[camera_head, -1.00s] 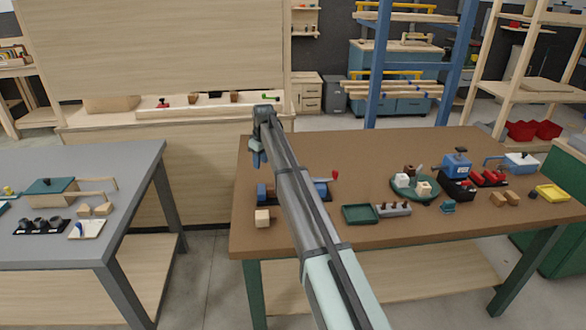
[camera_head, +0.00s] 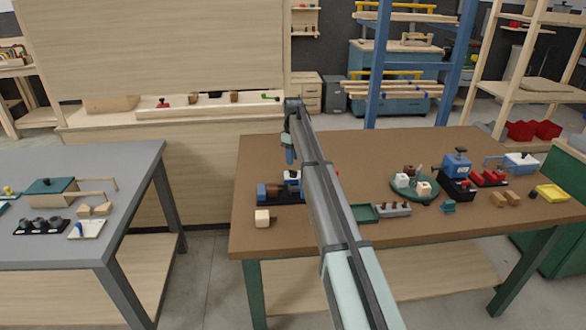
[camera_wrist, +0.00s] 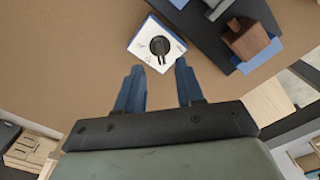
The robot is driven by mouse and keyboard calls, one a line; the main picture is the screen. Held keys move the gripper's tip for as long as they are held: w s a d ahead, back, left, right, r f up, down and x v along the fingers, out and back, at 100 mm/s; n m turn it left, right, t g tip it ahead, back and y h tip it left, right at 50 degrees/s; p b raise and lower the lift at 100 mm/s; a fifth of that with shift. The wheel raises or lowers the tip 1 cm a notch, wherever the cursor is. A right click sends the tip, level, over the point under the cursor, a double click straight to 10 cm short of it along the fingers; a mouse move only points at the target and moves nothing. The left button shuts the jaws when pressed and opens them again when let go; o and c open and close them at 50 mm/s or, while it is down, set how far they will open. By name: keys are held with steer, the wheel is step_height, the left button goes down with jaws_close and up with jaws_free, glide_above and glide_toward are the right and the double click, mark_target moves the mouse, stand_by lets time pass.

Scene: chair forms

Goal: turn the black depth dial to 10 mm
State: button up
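The black depth dial (camera_wrist: 159,46) sits on a white face with small markings, on a blue-edged block. The markings are too small to read. In the head view the dial's white-and-blue block (camera_head: 292,177) is on the brown table, partly hidden by my arm. My gripper (camera_wrist: 158,72) is open and empty, its two blue fingers apart. In the wrist view the dial appears just beyond the fingertips, between their lines, not touched. In the head view my gripper (camera_head: 290,158) hangs above the block, pointing down.
A dark base (camera_wrist: 215,38) with a brown wooden block (camera_wrist: 249,40) lies beside the dial block. A green tray (camera_head: 364,213), a grey pegged bar (camera_head: 394,209) and a round green plate (camera_head: 413,191) stand to the right. The table's back left area is bare.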

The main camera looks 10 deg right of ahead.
mark_target(293, 170)
steer(key=shift+f, duration=2.75)
steer(key=shift+c, duration=0.3)
jaws_close()
